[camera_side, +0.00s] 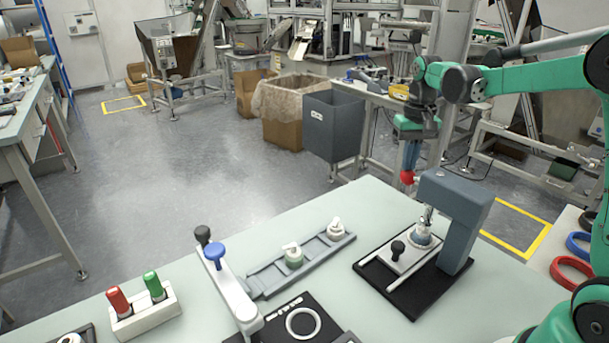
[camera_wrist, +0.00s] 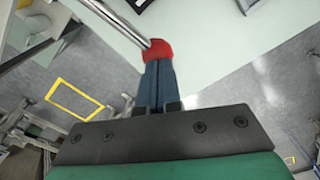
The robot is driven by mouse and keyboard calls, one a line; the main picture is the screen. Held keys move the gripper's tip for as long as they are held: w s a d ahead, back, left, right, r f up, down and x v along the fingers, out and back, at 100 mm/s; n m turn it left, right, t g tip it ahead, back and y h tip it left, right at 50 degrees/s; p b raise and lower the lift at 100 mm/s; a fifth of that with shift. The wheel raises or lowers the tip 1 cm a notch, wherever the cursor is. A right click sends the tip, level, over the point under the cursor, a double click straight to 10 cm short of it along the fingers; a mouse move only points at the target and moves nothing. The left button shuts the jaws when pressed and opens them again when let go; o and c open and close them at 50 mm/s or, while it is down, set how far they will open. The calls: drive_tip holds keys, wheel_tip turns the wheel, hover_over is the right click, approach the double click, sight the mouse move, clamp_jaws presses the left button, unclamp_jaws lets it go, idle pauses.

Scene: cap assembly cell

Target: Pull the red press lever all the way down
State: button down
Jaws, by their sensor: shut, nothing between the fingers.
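The red press lever's ball knob (camera_side: 407,177) is at the left of the grey press (camera_side: 457,215), near the top of the press head. In the wrist view the red knob (camera_wrist: 157,50) sits on a metal rod running to the upper left. My gripper (camera_side: 409,168) points down with its blue fingers right above the knob. In the wrist view the shut fingers (camera_wrist: 157,66) end at the knob and cover part of its near side. They appear to meet it, but I cannot tell if they touch. Nothing is between the fingers.
Under the press head, a light cap part (camera_side: 422,236) stands on a plate with a black knob (camera_side: 398,248). A grey rail (camera_side: 312,257) with two parts lies left of the press. A white arm with a blue knob (camera_side: 215,252) stands farther left.

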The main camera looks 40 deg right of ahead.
idle(0.6)
drive_tip(key=shift+s+r, duration=0.15)
drive_tip(key=shift+r, duration=0.55)
drive_tip(key=shift+s+r, duration=0.1)
drive_tip(key=shift+r, duration=0.7)
drive_tip(key=shift+w+r, duration=0.2)
drive_tip(key=shift+r, duration=0.5)
drive_tip(key=shift+w+r, duration=0.15)
drive_tip(key=shift+r, duration=0.55)
drive_tip(key=shift+s+r, duration=0.1)
drive_tip(key=shift+r, duration=1.4)
